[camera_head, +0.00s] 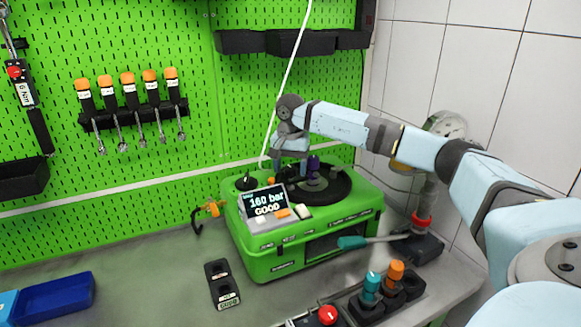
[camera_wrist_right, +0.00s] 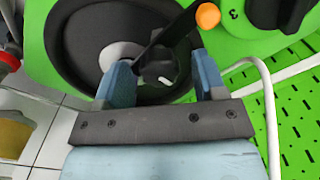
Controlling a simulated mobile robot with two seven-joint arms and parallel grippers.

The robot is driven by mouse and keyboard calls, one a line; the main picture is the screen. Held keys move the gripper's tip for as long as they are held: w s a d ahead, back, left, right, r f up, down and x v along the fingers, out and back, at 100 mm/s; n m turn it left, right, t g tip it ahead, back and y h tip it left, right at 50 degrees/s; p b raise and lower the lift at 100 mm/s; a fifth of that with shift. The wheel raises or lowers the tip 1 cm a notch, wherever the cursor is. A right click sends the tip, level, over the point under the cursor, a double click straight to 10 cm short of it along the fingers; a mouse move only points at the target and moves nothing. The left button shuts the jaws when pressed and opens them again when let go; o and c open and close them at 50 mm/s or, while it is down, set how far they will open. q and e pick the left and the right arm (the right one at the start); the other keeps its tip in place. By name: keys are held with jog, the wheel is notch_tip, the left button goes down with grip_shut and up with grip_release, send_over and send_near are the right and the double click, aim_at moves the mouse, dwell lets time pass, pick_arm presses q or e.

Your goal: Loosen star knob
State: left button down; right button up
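The green pump testbench (camera_head: 300,245) stands on the worktop, its display (camera_head: 265,202) reading 160 bar GOOD. A round black plate (camera_head: 335,190) sits on its top and also shows in the right wrist view (camera_wrist_right: 75,60). My right gripper (camera_head: 291,168) points down over this plate, beside a purple part (camera_head: 314,164). In the right wrist view its blue fingers (camera_wrist_right: 160,62) are apart, on either side of a dark knob (camera_wrist_right: 158,68), likely the star knob. A gap shows on the knob's right; contact on the left is unclear. My left gripper is out of view.
A black lever with an orange tip (camera_wrist_right: 208,15) crosses close to the fingers. A white hose (camera_head: 286,85) runs behind the gripper. Knob holders (camera_head: 370,285) stand in front; the worktop at left is mostly clear.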

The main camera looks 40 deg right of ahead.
aim_at(290, 168)
notch_tip(290, 168, up, 14)
jog(key=b, duration=0.1)
dwell(0.5)
jog(key=shift+f, duration=0.15)
dwell(0.5)
